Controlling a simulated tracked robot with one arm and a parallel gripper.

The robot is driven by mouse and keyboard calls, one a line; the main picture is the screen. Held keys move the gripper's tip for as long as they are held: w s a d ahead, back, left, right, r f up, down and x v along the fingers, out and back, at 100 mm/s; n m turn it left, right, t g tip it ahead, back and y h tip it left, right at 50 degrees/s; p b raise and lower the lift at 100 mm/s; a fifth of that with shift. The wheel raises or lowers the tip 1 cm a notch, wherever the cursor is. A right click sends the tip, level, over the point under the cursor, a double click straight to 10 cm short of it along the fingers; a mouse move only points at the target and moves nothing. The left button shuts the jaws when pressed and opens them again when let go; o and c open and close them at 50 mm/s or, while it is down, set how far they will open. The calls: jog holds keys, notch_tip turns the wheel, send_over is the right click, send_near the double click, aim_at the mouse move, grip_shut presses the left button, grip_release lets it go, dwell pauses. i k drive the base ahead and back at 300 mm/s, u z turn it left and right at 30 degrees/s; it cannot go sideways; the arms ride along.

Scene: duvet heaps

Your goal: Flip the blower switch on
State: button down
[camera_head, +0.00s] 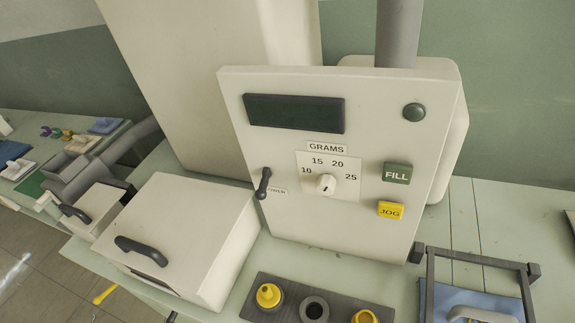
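A cream control panel (300,225) stands tilted back in the middle of the view. A small dark lever switch (264,183) sits at its lower left edge, beside a small label (278,191) that is partly covered and too small to read surely. The lever stands roughly upright, leaning slightly; I cannot tell whether this is on or off. My gripper is not in view.
A cream box (190,225) with a dark handle stands close left of the switch.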

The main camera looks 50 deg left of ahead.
aim_at(261, 193)
jog(key=k, duration=1.4)
jog(key=u, duration=0.7)
jog(key=i, duration=1)
jog(key=z, duration=0.05)
